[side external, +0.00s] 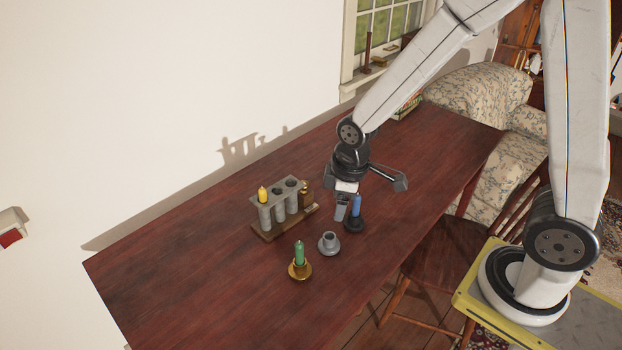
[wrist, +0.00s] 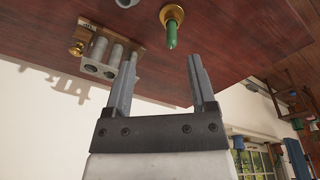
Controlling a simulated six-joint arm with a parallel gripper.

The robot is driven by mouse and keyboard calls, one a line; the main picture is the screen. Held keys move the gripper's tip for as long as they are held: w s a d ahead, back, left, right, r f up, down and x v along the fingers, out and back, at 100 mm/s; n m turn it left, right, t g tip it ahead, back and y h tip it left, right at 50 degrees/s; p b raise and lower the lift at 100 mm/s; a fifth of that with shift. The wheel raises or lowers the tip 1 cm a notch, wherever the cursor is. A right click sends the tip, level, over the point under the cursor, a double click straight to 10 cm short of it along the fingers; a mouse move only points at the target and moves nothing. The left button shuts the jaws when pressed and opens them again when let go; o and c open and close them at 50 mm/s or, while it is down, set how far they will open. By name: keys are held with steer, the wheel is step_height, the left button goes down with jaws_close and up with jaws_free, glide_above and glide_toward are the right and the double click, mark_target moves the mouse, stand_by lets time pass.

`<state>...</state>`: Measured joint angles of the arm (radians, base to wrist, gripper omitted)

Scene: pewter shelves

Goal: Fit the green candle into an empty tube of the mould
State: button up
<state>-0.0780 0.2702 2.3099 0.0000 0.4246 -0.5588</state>
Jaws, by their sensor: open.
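The green candle (side external: 299,252) stands upright in a brass holder (side external: 301,273) on the table. In the wrist view the candle (wrist: 171,36) lies beyond the fingertips, between their lines. The grey mould (side external: 268,203) stands behind and left of it on a wooden base. A yellow candle (side external: 262,193) is in its left tube; the two tubes to the right show dark, empty openings. The mould (wrist: 99,70) also shows at the left of the wrist view.
A brass piece (side external: 305,188) is at the mould's right end. The table's left part is clear.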

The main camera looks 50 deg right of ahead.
mark_target(299, 243)
steer(key=w+a+f+n, duration=0.1)
steer(key=w+f+n, duration=0.1)
steer(key=n, duration=0.1)
steer(key=w+a+f+n+g, duration=0.1)
steer(key=w+a+f+n, duration=0.1)
steer(key=n, duration=0.1)
steer(key=w+a+f+n, duration=0.1)
steer(key=w+f+n, duration=0.1)
steer(key=n, duration=0.2)
steer(key=shift+w+a+f, duration=0.15)
steer(key=shift+a+f, duration=0.2)
steer(key=shift+a, duration=0.05)
steer(key=shift+w+a+f+n+g, duration=0.2)
steer(key=shift+f+n+g, duration=0.1)
steer(key=shift+f+n, duration=0.1)
steer(key=shift+f, duration=1.2)
steer(key=shift+f, duration=2.6)
jaws_close()
